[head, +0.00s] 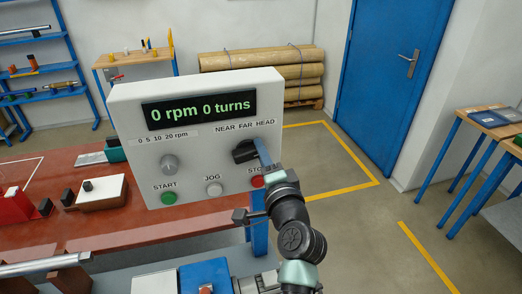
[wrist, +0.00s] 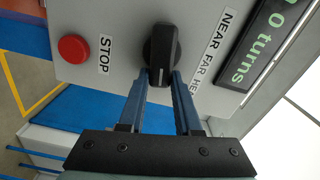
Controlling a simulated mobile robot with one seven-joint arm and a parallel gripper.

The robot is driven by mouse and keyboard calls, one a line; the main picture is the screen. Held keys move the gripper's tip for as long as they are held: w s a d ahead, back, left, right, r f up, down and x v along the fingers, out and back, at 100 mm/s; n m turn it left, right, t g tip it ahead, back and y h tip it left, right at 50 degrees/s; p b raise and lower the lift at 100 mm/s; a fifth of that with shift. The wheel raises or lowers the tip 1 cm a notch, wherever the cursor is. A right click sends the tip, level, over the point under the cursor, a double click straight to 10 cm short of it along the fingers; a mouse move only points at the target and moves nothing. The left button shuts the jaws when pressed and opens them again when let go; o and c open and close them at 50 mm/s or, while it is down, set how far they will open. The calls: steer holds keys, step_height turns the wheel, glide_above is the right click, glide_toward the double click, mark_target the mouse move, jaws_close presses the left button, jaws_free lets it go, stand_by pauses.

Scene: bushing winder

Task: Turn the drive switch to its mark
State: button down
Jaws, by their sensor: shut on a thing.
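The drive switch is a black bar knob (head: 245,151) on the upright grey panel, under the words NEAR FAR HEAD. In the wrist view the knob (wrist: 161,48) stands lengthwise up and down, and its white line is at the lower end, on the HEAD side of the label. My gripper (head: 263,153) comes from the right in the head view. In the wrist view its two blue fingers (wrist: 164,82) are on either side of the knob's lower end, shut on it. The fingers partly hide the knob in the head view.
The red STOP button (wrist: 73,48) is close beside the knob. The display (head: 200,109) reads 0 rpm 0 turns. A grey speed knob (head: 169,164), green START button (head: 168,198) and JOG button (head: 214,188) share the panel.

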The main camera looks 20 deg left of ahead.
steer(key=shift+f+m, duration=0.2)
steer(key=shift+m, duration=0.9)
steer(key=c, duration=0.6)
jaws_free()
steer(key=b+v, duration=0.3)
steer(key=v, duration=1)
